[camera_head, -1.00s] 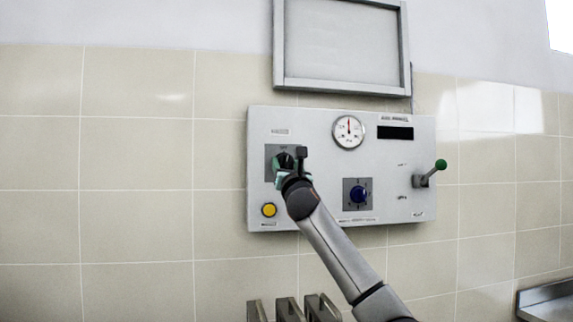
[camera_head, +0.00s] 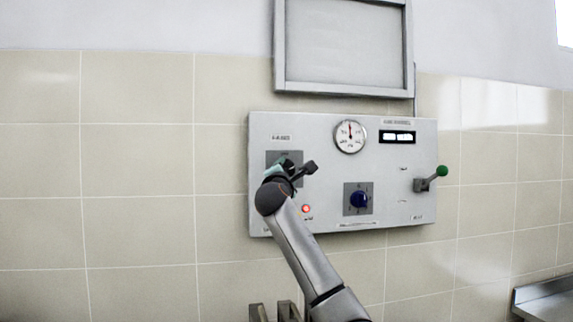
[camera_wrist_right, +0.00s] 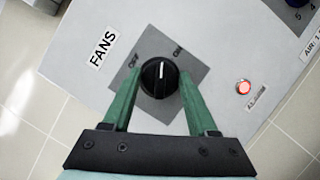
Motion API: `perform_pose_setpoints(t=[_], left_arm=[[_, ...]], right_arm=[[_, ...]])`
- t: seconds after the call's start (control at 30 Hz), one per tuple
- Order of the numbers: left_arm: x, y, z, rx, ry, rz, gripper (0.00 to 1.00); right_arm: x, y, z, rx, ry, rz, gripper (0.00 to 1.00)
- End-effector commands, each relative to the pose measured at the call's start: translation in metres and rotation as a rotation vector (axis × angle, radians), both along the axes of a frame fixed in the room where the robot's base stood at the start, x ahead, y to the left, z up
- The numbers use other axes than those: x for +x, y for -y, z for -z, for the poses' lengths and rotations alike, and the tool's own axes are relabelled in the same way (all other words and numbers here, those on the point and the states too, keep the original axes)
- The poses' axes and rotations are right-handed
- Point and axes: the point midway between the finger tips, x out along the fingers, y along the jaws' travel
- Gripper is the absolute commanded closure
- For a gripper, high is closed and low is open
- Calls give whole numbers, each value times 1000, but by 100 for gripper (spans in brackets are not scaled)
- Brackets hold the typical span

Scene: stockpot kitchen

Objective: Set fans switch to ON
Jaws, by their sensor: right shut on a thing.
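The fans switch is a black rotary knob (camera_wrist_right: 159,78) on a grey square plate (camera_wrist_right: 190,68), under a FANS label (camera_wrist_right: 103,47) in the right wrist view. Its white mark points between the OFF and ON words. My right gripper (camera_wrist_right: 158,84) is shut on the knob, with one green finger on either side. In the head view my right gripper (camera_head: 280,170) is at the left side of the control panel (camera_head: 400,160), and it hides most of the knob. My left gripper is not in view.
A red light (camera_head: 306,208) glows right of my arm. A blue knob (camera_head: 359,200), a round gauge (camera_head: 350,136), a lit display (camera_head: 397,137) and a green-tipped lever (camera_head: 430,178) are on the panel. A framed board (camera_head: 345,45) hangs above.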

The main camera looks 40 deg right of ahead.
Motion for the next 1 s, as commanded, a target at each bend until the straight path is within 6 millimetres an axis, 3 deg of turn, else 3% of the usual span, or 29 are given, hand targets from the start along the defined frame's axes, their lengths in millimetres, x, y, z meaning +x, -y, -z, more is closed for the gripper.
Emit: perform_pose_setpoints(t=[0.13,0.5,1.0], left_arm=[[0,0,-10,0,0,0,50],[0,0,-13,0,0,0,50],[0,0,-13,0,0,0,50]], right_arm=[[1,-1,-3,123,68,-2,97],[0,-1,-3,359,198,-1,97],[0,0,-3,468,259,0,97]])
